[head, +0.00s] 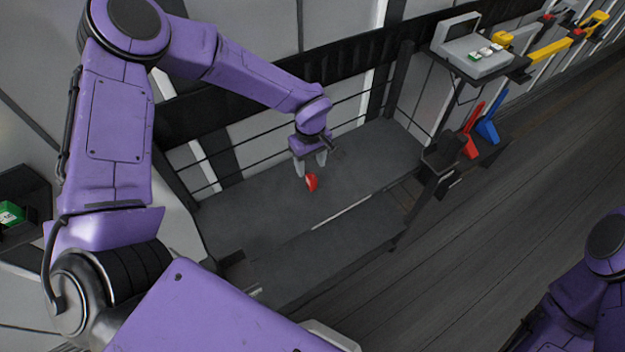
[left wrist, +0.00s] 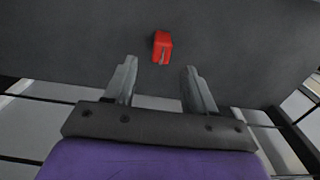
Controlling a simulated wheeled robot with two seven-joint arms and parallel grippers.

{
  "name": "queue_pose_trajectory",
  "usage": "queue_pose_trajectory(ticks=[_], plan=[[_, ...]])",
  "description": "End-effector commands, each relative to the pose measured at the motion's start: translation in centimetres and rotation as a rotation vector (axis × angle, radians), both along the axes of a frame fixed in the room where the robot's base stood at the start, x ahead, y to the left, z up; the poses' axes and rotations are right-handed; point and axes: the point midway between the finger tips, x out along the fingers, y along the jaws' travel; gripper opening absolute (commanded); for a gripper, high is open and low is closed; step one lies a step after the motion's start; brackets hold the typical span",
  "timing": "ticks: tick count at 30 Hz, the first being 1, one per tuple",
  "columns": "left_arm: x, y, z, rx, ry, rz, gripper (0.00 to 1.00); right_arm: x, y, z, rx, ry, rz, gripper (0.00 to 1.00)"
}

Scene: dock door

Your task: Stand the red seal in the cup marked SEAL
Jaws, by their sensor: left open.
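The small red seal (head: 311,183) is at the dark grey shelf (head: 350,170), just below my left gripper (head: 311,164). In the left wrist view the seal (left wrist: 162,46) shows beyond the fingertips, roughly midway between them. My left gripper (left wrist: 159,72) is open and nothing is between its fingers. A dark open-topped holder (head: 443,155) is at the shelf's right end; it may be the cup, but I cannot read any marking. My right gripper is out of view; only part of my right arm shows at lower right.
A red piece (head: 472,132) and a blue piece (head: 488,128) stand right of the dark holder. A grey console (head: 473,56) is above. Thin rails (head: 235,150) run behind the shelf. The shelf around the seal is clear.

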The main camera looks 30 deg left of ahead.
Motion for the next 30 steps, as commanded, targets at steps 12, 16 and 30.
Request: queue_pose_trajectory(ticks=[12,16,30], plan=[[-0.4,-0.5,-5.6,0.001,-0.001,0.000,0.55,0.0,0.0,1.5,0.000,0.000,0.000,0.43],[-0.3,-0.5,-5.7,0.000,-0.002,0.000,0.55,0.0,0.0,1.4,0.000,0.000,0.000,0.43],[-0.3,-0.5,-5.6,0.000,-0.002,0.000,0.00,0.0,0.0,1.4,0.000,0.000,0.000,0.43]])
